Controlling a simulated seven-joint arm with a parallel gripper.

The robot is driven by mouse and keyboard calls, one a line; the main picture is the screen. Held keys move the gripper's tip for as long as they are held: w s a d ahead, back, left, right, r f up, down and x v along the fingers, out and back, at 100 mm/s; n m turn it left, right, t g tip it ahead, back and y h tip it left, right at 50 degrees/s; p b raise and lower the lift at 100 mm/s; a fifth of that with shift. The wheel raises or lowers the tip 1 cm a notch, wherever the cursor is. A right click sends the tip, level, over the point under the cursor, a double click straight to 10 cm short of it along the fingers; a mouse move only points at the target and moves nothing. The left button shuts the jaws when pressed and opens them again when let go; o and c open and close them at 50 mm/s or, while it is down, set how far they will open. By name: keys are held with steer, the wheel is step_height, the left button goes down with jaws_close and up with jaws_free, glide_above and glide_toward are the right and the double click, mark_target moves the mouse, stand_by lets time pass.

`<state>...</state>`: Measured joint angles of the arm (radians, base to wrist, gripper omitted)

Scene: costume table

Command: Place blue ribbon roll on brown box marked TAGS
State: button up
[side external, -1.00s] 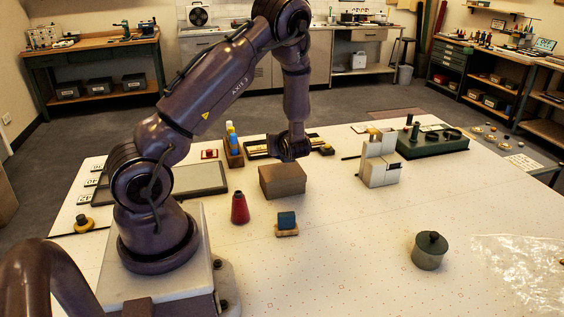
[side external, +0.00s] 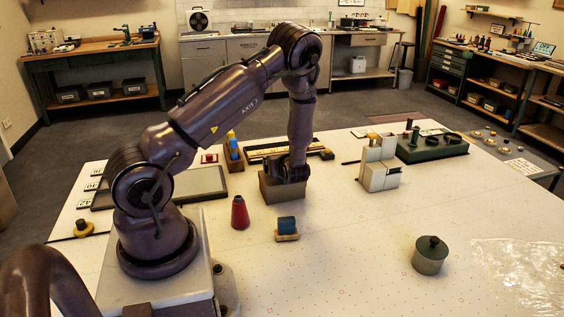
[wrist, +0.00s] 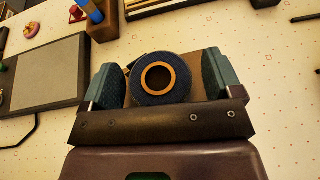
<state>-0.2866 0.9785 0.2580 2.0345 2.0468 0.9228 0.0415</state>
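The dark blue ribbon roll (wrist: 139,93), with an orange core, shows between my gripper's fingers in the wrist view. My gripper (wrist: 163,68) has its two teal fingers apart, with a narrow gap showing at the roll's right side. The brown box (wrist: 205,64) shows behind and beside the roll, and the roll appears to be on top of it. In the side view my gripper (side external: 285,173) is low over the brown box (side external: 284,192) and hides its top and the roll. The TAGS marking cannot be read.
A red cone spool (side external: 240,213) and a blue block on a tan base (side external: 287,225) stand in front of the box. A grey-white holder (side external: 379,168) is to the right. A dark tray (side external: 195,187) lies left. The table's front right is mostly clear around a green lidded pot (side external: 430,257).

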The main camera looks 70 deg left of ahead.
steer(key=shift+r, duration=0.2)
steer(key=s+d+r+n+t+h, duration=0.1)
steer(key=s+d+r+n+h, duration=0.2)
steer(key=d+r+n, duration=0.3)
steer(key=s+d+r+n+t+h, duration=0.2)
steer(key=s+d+r+n+h, duration=0.2)
steer(key=d+r, duration=0.7)
steer(key=s+d+r+n+t+h, duration=0.1)
steer(key=s+d+r+n+h, duration=0.2)
steer(key=d, duration=1.2)
step_height(320, 180, up, 6)
steer(key=n+h, duration=0.3)
steer(key=n, duration=0.3)
steer(key=shift+s+d+r+t, duration=0.15)
steer(key=shift+s+d+t, duration=0.05)
steer(key=shift+d+t, duration=0.1)
